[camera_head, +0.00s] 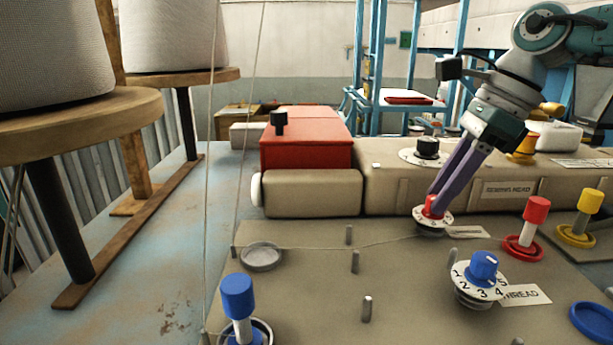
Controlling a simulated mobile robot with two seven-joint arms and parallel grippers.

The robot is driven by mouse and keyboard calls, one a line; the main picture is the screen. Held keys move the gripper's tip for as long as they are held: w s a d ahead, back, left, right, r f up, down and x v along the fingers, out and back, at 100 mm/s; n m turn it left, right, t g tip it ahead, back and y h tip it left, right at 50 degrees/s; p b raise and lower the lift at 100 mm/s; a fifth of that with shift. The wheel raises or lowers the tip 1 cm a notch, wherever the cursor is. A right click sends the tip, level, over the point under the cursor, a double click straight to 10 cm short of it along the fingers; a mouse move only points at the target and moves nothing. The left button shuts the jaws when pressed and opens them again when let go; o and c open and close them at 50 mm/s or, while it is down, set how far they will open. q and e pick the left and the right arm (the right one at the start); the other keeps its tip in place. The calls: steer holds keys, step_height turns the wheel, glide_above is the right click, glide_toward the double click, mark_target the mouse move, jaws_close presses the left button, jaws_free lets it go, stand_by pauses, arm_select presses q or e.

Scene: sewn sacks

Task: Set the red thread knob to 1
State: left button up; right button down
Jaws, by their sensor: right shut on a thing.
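The red thread knob (432,209) sits on a white numbered dial (444,218) on the sewing machine's plate, below the tan sewing head. My right gripper (436,198) reaches down from the upper right, and its two purple fingers are shut on the red knob. The fingers hide part of the knob and its pointer, so I cannot read which number it points to. My left gripper is not in view.
A blue knob on a numbered dial (483,268) stands nearer, at the right. Red (534,212), yellow (588,205) and blue (237,294) capped posts stand around the plate. Metal pins stick up mid-plate. Thread cones (168,35) on wooden stands fill the left.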

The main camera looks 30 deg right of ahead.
stand_by(0.3)
steer(key=shift+f+m+t+h+b, duration=0.1)
steer(key=shift+m+t+h+b, duration=0.25)
steer(key=shift+m, duration=0.75)
steer(key=m, duration=0.1)
steer(key=m+h+b, duration=0.1)
steer(key=shift+s+a+m+t+b, duration=0.1)
steer(key=shift+a+m+t+b, duration=0.1)
steer(key=shift+m+t+b, duration=0.1)
steer(key=m+h+b, duration=0.1)
steer(key=m+b, duration=0.2)
steer(key=m, duration=0.1)
steer(key=shift+a, duration=0.1)
steer(key=shift+m+h+b, duration=0.55)
steer(key=shift+m+b, duration=0.3)
steer(key=shift+m, duration=0.35)
steer(key=c, duration=0.6)
jaws_free()
steer(key=shift+c, duration=0.2)
